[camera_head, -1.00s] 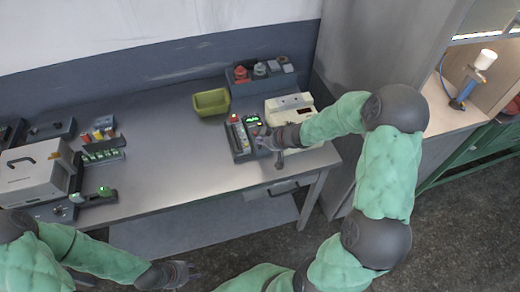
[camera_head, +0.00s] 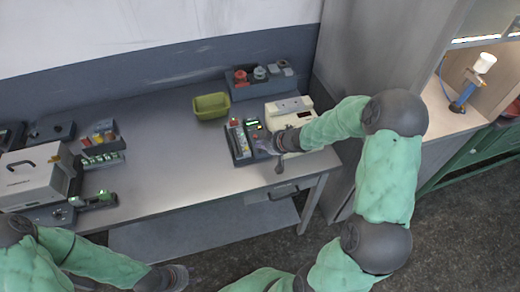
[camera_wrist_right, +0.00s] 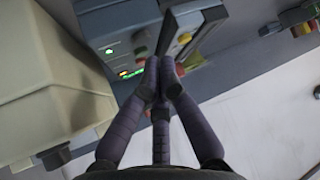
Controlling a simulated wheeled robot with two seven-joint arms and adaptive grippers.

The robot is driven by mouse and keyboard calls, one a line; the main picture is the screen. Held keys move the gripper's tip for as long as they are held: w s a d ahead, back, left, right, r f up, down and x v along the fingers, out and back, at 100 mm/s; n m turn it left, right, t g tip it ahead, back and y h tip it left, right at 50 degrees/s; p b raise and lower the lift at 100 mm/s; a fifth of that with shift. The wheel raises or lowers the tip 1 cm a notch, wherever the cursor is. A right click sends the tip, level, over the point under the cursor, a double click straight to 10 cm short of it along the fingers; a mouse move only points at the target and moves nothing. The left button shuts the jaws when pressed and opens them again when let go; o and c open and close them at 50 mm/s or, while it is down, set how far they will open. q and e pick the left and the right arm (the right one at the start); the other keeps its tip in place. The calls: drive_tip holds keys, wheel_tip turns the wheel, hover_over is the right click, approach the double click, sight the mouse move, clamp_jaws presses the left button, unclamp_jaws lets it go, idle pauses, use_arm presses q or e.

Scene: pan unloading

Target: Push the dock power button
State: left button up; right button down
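A dark dock-like unit (camera_head: 234,153) sits near the table's right end, with a lit green display and a red part on top. My right gripper (camera_head: 268,146) is at its right side. In the right wrist view, a grey panel (camera_wrist_right: 103,32) with small buttons and a lit green display lies just beyond the right fingertips (camera_wrist_right: 160,66). These fingers are drawn together with nothing seen between them. I cannot tell which button is the power button, or whether the fingertips touch the panel. My left gripper (camera_head: 182,277) hangs in front of the table, too small to read.
A cream device (camera_head: 288,108) stands right beside the right gripper. A yellow-green bin (camera_head: 211,105) and a dark tray with red and grey knobs (camera_head: 262,85) are behind. A white box device (camera_head: 35,178) stands at far left. The table's middle (camera_head: 165,150) is clear.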

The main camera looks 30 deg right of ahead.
drive_tip(key=shift+f, duration=0.15)
idle(0.3)
drive_tip(key=shift+f, duration=0.3)
drive_tip(key=shift+f+b, duration=0.35)
drive_tip(key=shift+f, duration=0.1)
idle(0.6)
drive_tip(key=shift+r, duration=0.1)
drive_tip(key=shift+r+p, duration=0.8)
drive_tip(key=shift+p, duration=0.3)
wheel_tip(320, 180, up, 6)
drive_tip(key=p, duration=0.6)
drive_tip(key=shift+p, duration=0.3)
